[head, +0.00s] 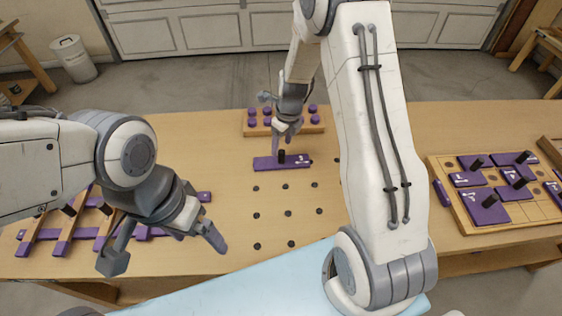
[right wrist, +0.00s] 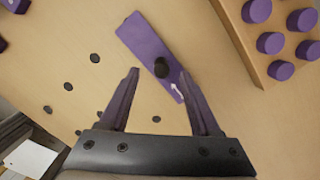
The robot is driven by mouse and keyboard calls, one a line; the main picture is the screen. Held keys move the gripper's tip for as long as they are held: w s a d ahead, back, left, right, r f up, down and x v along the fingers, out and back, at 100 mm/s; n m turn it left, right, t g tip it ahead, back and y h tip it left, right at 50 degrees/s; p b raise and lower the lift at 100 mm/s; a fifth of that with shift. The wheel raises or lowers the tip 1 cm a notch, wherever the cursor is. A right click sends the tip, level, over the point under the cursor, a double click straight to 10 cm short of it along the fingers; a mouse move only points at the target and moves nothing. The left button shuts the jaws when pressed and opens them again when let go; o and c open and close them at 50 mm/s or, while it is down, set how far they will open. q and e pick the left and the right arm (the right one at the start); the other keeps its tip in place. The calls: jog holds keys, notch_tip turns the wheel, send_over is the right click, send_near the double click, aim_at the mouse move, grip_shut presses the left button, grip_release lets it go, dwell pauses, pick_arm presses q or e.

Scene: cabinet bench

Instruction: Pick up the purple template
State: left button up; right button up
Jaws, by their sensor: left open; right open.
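A flat purple template (head: 265,163) with an upright black knob and a white arrow mark lies on the wooden bench, just behind a grid of black dots. It also shows in the right wrist view (right wrist: 143,40), lying diagonally. My right gripper (head: 284,141) is open and points down above the template. In the right wrist view, the knob appears between its two fingertips (right wrist: 160,73); I cannot tell the exact height gap. My left gripper (head: 166,250) is open and empty over the left front of the bench.
A wooden block with several purple pegs (head: 252,130) stands just behind the template. A wooden tray (head: 447,205) with several purple knobbed plates is at the right. Purple and wooden pieces (head: 63,238) lie at the left. The bench (head: 210,150) is clear left of the template.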

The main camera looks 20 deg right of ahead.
aim_at(282, 151)
jog(key=f, duration=0.5)
jog(key=shift+w+f, duration=0.1)
jog(key=shift+w, duration=0.15)
grip_shut()
